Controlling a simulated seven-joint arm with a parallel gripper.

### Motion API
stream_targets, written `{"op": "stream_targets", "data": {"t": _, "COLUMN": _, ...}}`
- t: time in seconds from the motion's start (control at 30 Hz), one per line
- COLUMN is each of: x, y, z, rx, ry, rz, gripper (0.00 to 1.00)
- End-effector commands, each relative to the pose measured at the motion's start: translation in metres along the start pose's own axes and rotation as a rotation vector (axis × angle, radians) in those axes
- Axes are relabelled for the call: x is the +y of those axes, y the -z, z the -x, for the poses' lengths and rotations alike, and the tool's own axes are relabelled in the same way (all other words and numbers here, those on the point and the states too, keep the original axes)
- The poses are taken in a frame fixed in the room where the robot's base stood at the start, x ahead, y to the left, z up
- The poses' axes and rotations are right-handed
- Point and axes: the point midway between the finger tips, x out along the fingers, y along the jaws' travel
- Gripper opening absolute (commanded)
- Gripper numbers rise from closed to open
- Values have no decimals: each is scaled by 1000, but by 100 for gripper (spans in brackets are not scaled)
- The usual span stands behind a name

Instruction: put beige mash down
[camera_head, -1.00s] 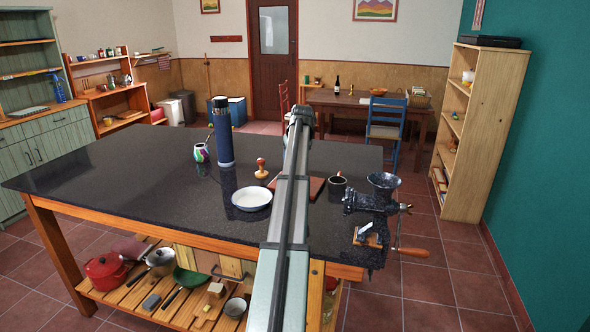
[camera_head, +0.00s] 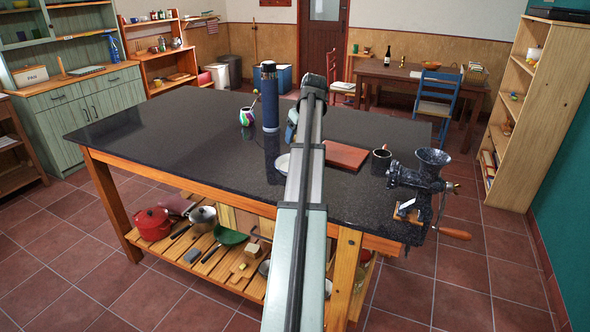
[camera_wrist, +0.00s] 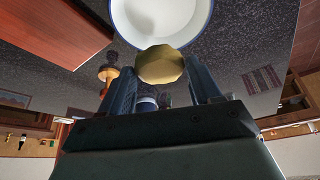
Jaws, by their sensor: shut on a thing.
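The beige mash (camera_wrist: 161,65) is a small tan, faceted lump in the wrist view. It sits between the two dark fingers of my gripper (camera_wrist: 162,86), which is shut on it. A white bowl with a blue rim (camera_wrist: 160,18) lies just beyond the lump at the top of the wrist view; I cannot tell whether they touch. In the head view the bowl (camera_head: 283,163) shows only partly beside my arm. The lump and the fingertips are hidden by my arm there.
The counter's left part is clear.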

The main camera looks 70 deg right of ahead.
Motion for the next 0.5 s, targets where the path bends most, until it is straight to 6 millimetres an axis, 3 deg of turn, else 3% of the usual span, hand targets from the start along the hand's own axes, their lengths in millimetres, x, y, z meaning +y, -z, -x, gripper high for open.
{"op": "stream_targets", "data": {"t": 0.33, "x": -8, "y": -4, "z": -2, "rx": 1, "ry": 81, "rz": 195, "gripper": 46}}
{"op": "stream_targets", "data": {"t": 0.5, "x": -9, "y": -12, "z": -17, "rx": 0, "ry": 86, "rz": 204, "gripper": 46}}
